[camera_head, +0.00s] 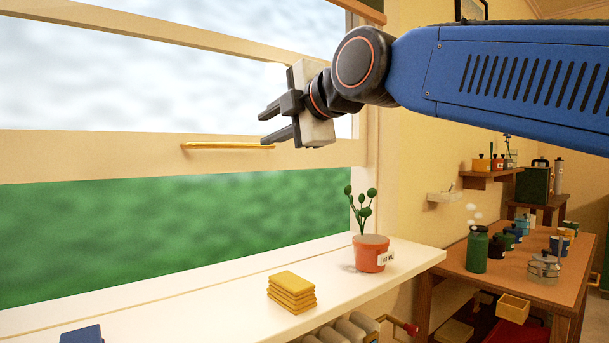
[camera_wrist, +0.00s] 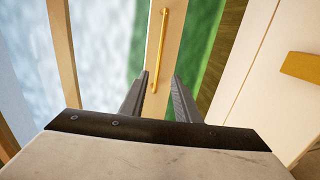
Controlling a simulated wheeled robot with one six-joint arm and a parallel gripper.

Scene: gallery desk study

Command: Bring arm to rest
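My gripper (camera_head: 270,121) is held up in front of the window at the end of my blue arm. Its two fingers are apart with nothing between them, so it is open and empty. In the wrist view, my gripper (camera_wrist: 160,85) points toward a brass window handle (camera_wrist: 158,50), whose near end shows between the fingers. In the head view, the brass handle (camera_head: 228,146) runs along the window's middle rail, just left of and below the fingertips. I cannot tell how far the fingertips are from it.
The white sill (camera_head: 210,314) below holds a potted plant (camera_head: 371,254), a stack of yellow cloths or pads (camera_head: 291,291) and a dark blue item (camera_head: 82,334). At the right, a wooden desk (camera_head: 500,280) carries several jars. Open air surrounds my gripper above the sill.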

